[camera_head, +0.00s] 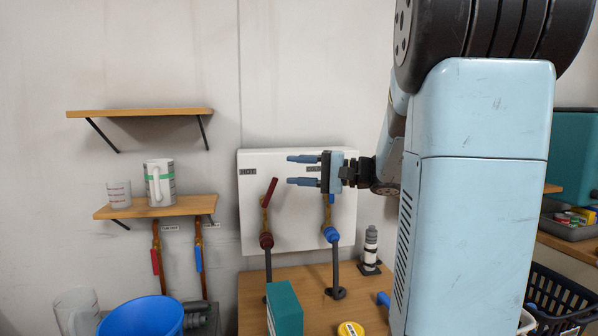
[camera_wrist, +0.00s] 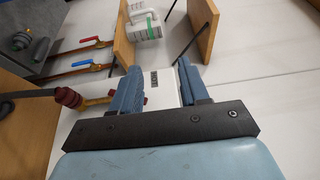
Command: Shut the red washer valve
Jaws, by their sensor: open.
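The red washer valve (camera_head: 269,193) is on the white wall panel (camera_head: 255,220), under a HOT label. Its red lever points up and leans a little right; a dark red coupling is below it. My gripper (camera_head: 288,170) is open, its two blue fingers pointing left, one above the other, close to the right of the lever's top. I cannot tell the depth gap. In the wrist view my gripper (camera_wrist: 160,70) has the HOT label between its fingers.
The blue-coupled cold valve (camera_head: 330,234) stands right of it, partly behind my gripper. Another red lever (camera_head: 155,262) and blue lever (camera_head: 198,258) hang on pipes under the mug shelf (camera_head: 185,206). A teal box (camera_head: 285,308) stands on the wooden top below.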

